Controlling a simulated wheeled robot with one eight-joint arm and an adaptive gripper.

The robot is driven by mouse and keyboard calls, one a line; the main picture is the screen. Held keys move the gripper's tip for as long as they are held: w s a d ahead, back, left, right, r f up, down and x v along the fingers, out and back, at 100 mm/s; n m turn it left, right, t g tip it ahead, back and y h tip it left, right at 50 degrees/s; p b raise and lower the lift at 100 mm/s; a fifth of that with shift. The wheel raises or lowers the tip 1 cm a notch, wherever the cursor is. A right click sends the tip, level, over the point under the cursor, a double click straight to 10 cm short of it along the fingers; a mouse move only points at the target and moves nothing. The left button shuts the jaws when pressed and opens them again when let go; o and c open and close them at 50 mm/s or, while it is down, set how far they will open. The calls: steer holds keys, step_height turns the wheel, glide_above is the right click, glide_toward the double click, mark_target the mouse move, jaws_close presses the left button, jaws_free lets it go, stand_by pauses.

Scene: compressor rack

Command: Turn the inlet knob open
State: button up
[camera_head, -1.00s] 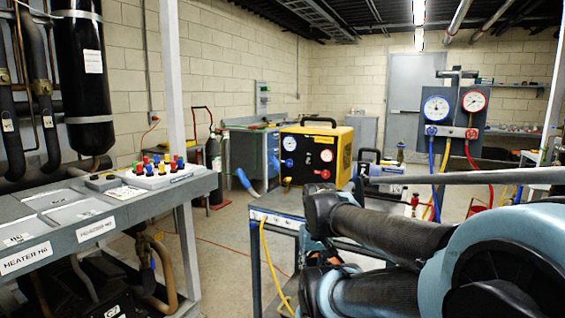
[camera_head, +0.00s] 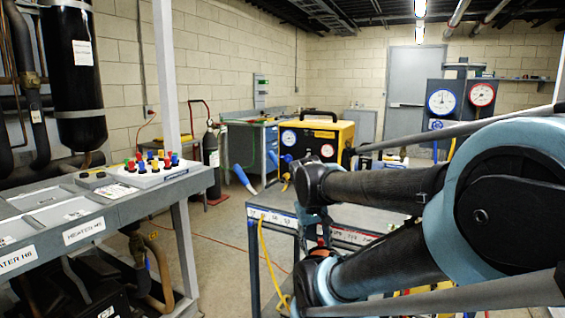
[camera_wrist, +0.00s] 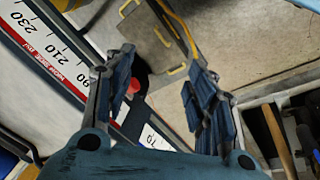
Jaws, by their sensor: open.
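A yellow machine (camera_head: 343,133) stands at the back middle in the head view, with two gauges on its front. A stand at right has a blue-rimmed gauge (camera_head: 442,102) and a red-rimmed gauge (camera_head: 481,95). A blue knob (camera_head: 436,125) shows under the first; my arm hides what is lower. I cannot tell which knob is the inlet. My gripper (camera_wrist: 160,78) is open and empty in the wrist view, above floor and a numbered scale. No knob is clearly between its fingers.
A cart (camera_head: 270,214) with a yellow hose (camera_head: 264,250) stands in front, partly behind my arm. A grey bench (camera_head: 110,213) with several coloured knobs is at left, beside a white post (camera_head: 166,100). Floor (camera_head: 222,225) is clear between bench and cart.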

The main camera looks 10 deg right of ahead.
steer(key=w+r+h, duration=0.2)
steer(key=w+r, duration=0.2)
steer(key=w, duration=0.2)
steer(key=w+a+r+t+h, duration=0.1)
steer(key=w+r+h, duration=0.1)
steer(key=w+r, duration=0.2)
steer(key=w+a+r+t+h, duration=0.1)
steer(key=w+r, duration=0.3)
steer(key=w, duration=0.4)
steer(key=shift+w+a+n+h, duration=0.1)
steer(key=shift+w+n+h, duration=0.2)
steer(key=shift+h, duration=0.4)
steer(key=w+a+r+t+h, duration=0.2)
steer(key=w+a+r, duration=0.25)
steer(key=w, duration=0.25)
steer(key=t+h, duration=0.2)
steer(key=t, duration=0.1)
glide_toward(287, 159)
steer(key=x, duration=0.8)
steer(key=shift+d, duration=0.1)
steer(key=c, duration=1.1)
